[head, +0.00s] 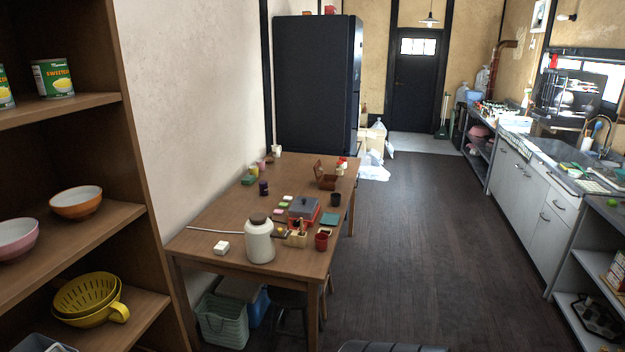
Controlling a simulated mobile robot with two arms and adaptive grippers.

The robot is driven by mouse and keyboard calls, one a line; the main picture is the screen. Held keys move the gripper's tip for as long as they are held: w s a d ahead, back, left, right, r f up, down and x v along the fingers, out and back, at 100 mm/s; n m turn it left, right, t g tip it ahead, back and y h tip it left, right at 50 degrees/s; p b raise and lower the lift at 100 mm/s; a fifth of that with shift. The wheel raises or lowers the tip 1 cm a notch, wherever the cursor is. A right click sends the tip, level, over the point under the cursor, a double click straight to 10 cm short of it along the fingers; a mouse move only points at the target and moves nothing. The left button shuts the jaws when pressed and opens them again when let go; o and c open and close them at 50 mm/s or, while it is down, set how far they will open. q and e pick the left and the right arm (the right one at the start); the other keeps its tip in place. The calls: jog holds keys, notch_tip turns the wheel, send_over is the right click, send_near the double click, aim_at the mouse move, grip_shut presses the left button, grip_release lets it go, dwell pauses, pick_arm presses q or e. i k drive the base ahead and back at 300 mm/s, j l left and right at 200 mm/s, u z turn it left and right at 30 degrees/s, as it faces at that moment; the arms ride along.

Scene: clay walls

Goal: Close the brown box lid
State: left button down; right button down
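A small brown box (326,183) stands toward the far right part of the wooden table (215,215). Its lid (318,169) is raised, tilted up at the box's left side, so the box is open. A small light item seems to be at or behind its right side, too small to make out. Neither of my grippers is in the view.
A white jar (259,241), a red and grey box (303,210), a dark cup (336,199) and a red cup (321,241) stand on the table's nearer half. Shelves (75,240) stand at left, a counter (535,180) at right.

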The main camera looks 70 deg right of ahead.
aim_at(318, 168)
jog(key=z, duration=2.35)
jog(key=i+l+z, duration=0.1)
jog(key=z, duration=0.25)
jog(key=i+z, duration=0.3)
jog(key=i, duration=1.35)
jog(key=i+l, duration=0.1)
jog(key=i, duration=2.65)
jog(key=i+u, duration=0.1)
jog(key=i, duration=1.25)
jog(key=i+l, duration=0.2)
jog(key=i, duration=1.15)
jog(key=u, duration=0.45)
jog(key=i+u, duration=0.1)
jog(key=u, duration=0.35)
jog(key=l+u, duration=0.1)
jog(key=u, duration=0.35)
jog(key=i+l+u, duration=0.1)
jog(key=u, duration=2.8)
